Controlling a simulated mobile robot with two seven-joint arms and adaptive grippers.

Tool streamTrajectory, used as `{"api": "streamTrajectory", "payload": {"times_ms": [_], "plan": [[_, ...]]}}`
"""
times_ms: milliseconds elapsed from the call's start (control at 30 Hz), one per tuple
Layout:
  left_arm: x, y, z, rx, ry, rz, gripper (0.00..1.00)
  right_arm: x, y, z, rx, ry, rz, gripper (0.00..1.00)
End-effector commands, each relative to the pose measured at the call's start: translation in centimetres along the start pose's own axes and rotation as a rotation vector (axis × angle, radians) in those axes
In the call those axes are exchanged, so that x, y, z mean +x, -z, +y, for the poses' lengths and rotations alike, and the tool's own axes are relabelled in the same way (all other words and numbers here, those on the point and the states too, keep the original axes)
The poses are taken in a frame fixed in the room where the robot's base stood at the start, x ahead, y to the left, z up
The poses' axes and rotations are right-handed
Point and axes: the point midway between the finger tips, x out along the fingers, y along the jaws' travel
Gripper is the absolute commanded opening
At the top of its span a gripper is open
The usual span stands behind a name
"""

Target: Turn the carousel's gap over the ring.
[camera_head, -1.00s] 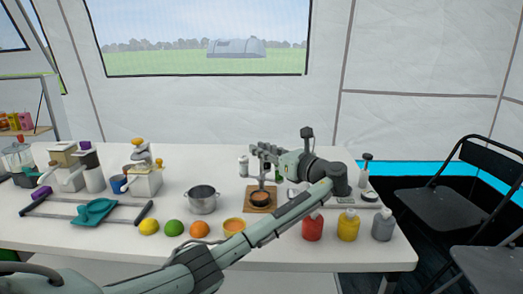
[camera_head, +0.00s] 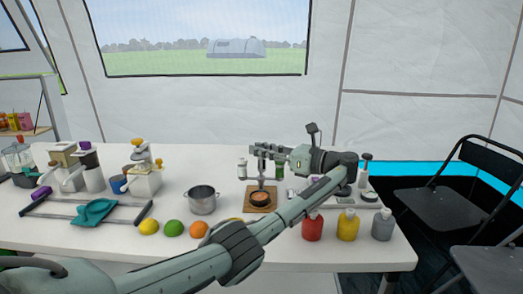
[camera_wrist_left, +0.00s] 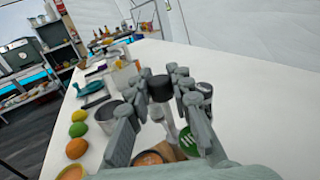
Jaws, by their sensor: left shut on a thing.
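The carousel stands on a square wooden base (camera_head: 249,208) in the middle of the table. Its thin upright post (camera_head: 262,170) rises above a dark round dish or ring (camera_head: 260,199). A white container (camera_head: 242,168) shows left of the post and a green one (camera_head: 279,170) right of it. My left gripper (camera_head: 262,150) is at the post's top. In the left wrist view its fingers close around a black knob (camera_wrist_left: 161,88) on a pale post. The green container (camera_wrist_left: 189,143) and an orange-brown round thing (camera_wrist_left: 148,158) show below. I cannot make out the gap. My right gripper is out of view.
A metal pot (camera_head: 202,200) stands left of the carousel. A lime (camera_head: 174,229) and an orange (camera_head: 199,229) lie in front. Red (camera_head: 312,226), yellow (camera_head: 348,226) and grey (camera_head: 382,226) bottles stand front right, close to my arm. A teal cloth (camera_head: 93,211) lies left.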

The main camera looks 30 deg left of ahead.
Motion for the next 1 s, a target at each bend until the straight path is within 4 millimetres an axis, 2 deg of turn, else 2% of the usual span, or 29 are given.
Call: {"api": "streamTrajectory", "payload": {"times_ms": [67, 100, 267, 533, 667, 767, 1000], "plan": [[0.1, 0.0, 0.0, 0.001, -0.001, 0.001, 0.0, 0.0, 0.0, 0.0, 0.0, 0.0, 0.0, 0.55], [0.1, 0.0, 0.0, 0.001, -0.001, 0.001, 0.24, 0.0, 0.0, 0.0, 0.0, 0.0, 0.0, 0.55], [0.1, 0.0, 0.0, 0.001, 0.0, 0.0, 0.42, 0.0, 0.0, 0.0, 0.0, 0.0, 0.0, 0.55], [0.0, 0.0, 0.0, 0.001, 0.0, 0.0, 0.42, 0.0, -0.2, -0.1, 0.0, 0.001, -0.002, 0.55], [-0.8, 0.0, -0.1, 0.001, 0.002, 0.001, 0.42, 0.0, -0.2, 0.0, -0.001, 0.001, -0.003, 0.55], [-2.4, 0.0, -0.1, 0.001, 0.003, 0.001, 0.42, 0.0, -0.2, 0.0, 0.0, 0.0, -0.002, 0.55], [-7.6, 0.0, -0.1, 0.002, 0.003, 0.002, 0.42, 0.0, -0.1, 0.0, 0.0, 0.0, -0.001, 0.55]]}}
